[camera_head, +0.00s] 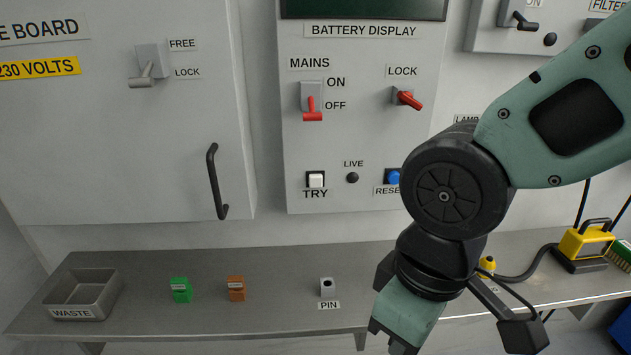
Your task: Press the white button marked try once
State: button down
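The blue RESET button (393,177), partly beside my arm, and the dark LIVE lamp (352,178) are right of TRY. Red MAINS (312,108) and LOCK (407,98) switches sit above. A metal shelf (215,324) holds small blocks, a pin holder (327,288) and a waste tray (118,291).

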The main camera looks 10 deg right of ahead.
aim_at(316, 180)
jog(key=i+l, duration=0.15)
jog(key=l, duration=0.25)
jog(key=i+l, duration=0.15)
jog(key=l, duration=0.2)
jog(key=i+l, duration=0.15)
jog(key=l, duration=0.25)
